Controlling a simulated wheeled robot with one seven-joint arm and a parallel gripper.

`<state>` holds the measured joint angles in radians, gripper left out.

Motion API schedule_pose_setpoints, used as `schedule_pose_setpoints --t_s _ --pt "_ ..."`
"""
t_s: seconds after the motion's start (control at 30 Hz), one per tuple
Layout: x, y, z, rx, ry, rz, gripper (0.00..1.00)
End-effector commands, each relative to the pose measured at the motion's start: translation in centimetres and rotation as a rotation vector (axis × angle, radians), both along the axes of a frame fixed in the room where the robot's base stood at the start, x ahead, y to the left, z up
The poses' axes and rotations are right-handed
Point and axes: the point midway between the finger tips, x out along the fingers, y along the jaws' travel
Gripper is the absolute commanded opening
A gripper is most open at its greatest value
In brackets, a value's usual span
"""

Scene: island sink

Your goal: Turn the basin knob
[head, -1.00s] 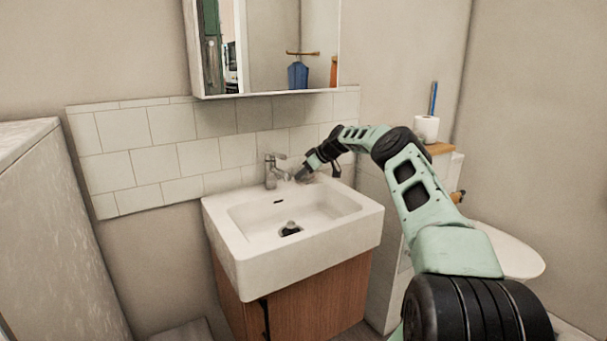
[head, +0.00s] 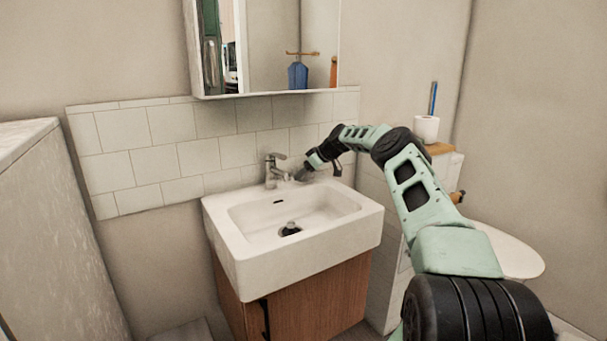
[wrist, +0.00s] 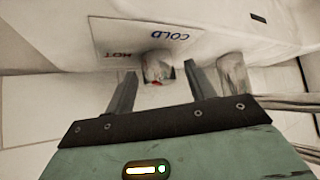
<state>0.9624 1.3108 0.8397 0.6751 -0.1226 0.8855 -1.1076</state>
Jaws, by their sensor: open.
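The basin knob (wrist: 157,66) is a small pale, metallic knob beside a plate marked HOT and COLD in the wrist view. My gripper (wrist: 161,76) is open there, with one fingertip on each side of the knob in the picture. I cannot tell whether either finger touches it. In the head view my gripper (head: 301,176) is low over the back rim of the white basin (head: 240,262), just right of the metal faucet (head: 271,172). The knob is too small or too hidden to make out in the head view.
A metal post (wrist: 232,74), probably the faucet, stands close to the right finger. The tiled wall (head: 170,157) is just behind the basin, and a mirror cabinet (head: 265,50) hangs above.

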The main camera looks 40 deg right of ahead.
Motion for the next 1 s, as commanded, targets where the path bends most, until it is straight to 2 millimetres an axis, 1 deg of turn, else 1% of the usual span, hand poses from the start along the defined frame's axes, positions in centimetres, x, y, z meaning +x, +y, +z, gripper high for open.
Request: schedule_pose_setpoints --t_s 0.17,0.5,0.63,0.8,1.0 --pt "-2.0 -0.8 2.0 -0.003 -0.001 -0.004 0.55" --pt "-7.4 -2.6 7.7 -0.003 -0.001 -0.005 0.55" --pt "-9.2 -3.1 9.6 -0.004 0.000 -0.004 0.55" --pt "-10.7 -3.6 11.2 -0.003 0.000 -0.001 0.55" --pt "-11.4 -3.8 12.0 -0.001 0.001 -0.001 0.55"
